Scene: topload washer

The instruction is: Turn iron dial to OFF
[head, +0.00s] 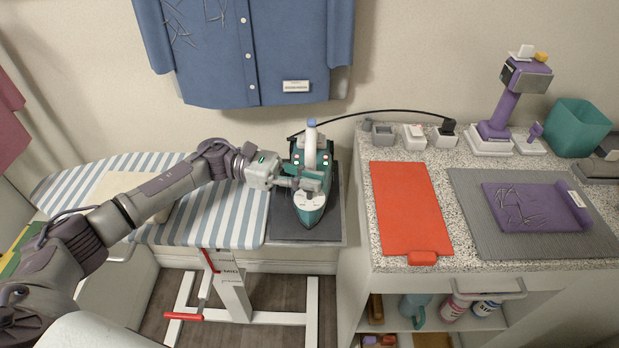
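A teal and white iron (312,205) rests on a dark pad (290,223) at the right end of the striped ironing board (215,225). Its nose points toward me. Red and green lights show near its back, and its cord runs right to the counter. My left gripper (310,184) reaches in from the left, with its fingers at the top of the iron. The dial is hidden or too small to make out, and I cannot tell whether the fingers touch it or how far apart they are. My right gripper is not in view.
A speckled counter (460,160) stands to the right, with an orange mat (410,208), plug blocks (414,137) and a folded purple cloth (535,207) on a grey mat. A blue shirt (250,55) hangs on the wall behind the iron.

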